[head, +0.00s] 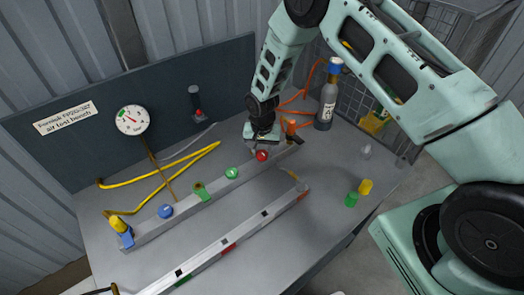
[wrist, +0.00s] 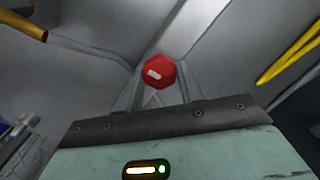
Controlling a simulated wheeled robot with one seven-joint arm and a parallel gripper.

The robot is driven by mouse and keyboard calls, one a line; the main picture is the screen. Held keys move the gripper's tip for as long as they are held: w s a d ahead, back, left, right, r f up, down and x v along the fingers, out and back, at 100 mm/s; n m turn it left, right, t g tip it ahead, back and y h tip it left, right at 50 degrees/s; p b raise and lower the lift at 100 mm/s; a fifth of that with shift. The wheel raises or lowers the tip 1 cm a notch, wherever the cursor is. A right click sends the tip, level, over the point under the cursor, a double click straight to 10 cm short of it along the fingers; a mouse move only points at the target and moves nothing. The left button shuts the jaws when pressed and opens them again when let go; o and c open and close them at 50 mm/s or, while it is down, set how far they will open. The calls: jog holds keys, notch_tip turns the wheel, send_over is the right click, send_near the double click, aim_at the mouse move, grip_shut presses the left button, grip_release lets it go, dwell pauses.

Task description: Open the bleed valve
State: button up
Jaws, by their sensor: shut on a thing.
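A row of valves sits on a grey rail (head: 185,208) on the test bench. My gripper (head: 260,150) is over the right part of this row, reaching down from above. It is shut on a round red knob (head: 262,156), which shows just under the fingers. In the wrist view the red knob (wrist: 161,72), with a short white mark, sits between the two fingertips. A green knob (head: 231,173), a green handle (head: 201,192) and a blue knob (head: 166,211) stand further left on the rail. No label on the knobs is readable, so I cannot tell which is the bleed valve.
An orange fitting (head: 291,128) stands close right of my gripper, and a grey gas bottle (head: 327,103) beyond it. A gauge (head: 132,120) is on the back panel. Yellow hoses (head: 165,168) lie behind the rail. Green (head: 351,199) and yellow (head: 365,186) pieces stand front right.

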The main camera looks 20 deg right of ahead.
jog(key=shift+f, duration=0.1)
jog(key=n+b, duration=0.3)
jog(key=n, duration=0.1)
jog(key=n+b, duration=0.2)
jog(key=n, duration=0.2)
jog(key=shift+n+b, duration=0.3)
jog(key=shift+b, duration=0.1)
jog(key=n+b, duration=0.1)
jog(key=n, duration=0.3)
jog(key=shift+n, duration=0.3)
jog(key=n+b, duration=0.1)
jog(key=n, duration=0.3)
jog(key=shift+n, duration=0.3)
jog(key=o, duration=1)
